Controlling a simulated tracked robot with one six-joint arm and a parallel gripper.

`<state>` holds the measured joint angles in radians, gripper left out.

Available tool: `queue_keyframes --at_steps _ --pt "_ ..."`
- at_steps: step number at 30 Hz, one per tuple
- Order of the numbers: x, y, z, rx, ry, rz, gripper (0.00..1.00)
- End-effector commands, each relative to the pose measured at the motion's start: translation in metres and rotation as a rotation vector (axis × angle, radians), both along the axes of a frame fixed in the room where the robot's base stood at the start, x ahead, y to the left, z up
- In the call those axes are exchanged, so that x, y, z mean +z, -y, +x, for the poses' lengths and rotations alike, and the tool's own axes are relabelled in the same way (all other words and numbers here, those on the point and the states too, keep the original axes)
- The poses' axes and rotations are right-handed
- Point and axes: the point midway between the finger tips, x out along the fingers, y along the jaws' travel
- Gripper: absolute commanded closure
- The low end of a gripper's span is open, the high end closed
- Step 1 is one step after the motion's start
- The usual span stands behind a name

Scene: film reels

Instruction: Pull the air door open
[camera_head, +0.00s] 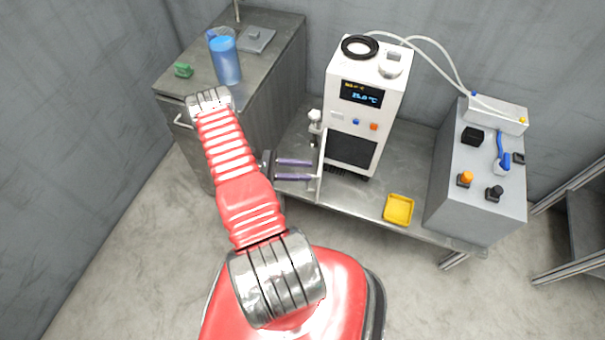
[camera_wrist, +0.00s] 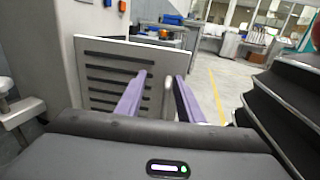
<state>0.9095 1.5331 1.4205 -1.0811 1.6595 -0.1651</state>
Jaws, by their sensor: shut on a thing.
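The white machine (camera_head: 375,95) with a lit temperature display stands on the metal table. Its air door (camera_head: 321,165) is swung out from the machine's left front edge and shows nearly edge-on. A dark opening (camera_head: 350,152) shows in the machine's lower front. In the wrist view, the air door (camera_wrist: 105,85) is a pale panel with several dark slots. My gripper (camera_head: 310,170) reaches the door from the left. In the wrist view, my gripper's purple fingers (camera_wrist: 162,88) are shut on the door's pale upright handle (camera_wrist: 168,97); the exact contact is partly hidden.
A yellow tray (camera_head: 398,210) lies at the table's front edge. A grey control box (camera_head: 470,185) stands at the right, with hoses running to the machine. A grey cabinet (camera_head: 262,95) at the left carries a blue cup (camera_head: 226,62) and a green item (camera_head: 183,70).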

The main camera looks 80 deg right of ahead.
Motion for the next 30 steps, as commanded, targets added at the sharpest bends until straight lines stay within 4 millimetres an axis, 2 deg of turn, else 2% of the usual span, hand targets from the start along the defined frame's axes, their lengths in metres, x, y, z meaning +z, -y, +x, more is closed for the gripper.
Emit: queue_keyframes --at_steps 3,15,21,30 --pt "0.017 0.003 0.002 0.006 0.002 -0.006 0.72" --pt "0.061 0.001 0.001 0.003 0.003 -0.002 0.72" --pt "0.071 0.001 0.0 0.002 0.003 -0.001 0.72" --pt "0.071 0.001 0.0 0.002 0.003 0.0 0.72"
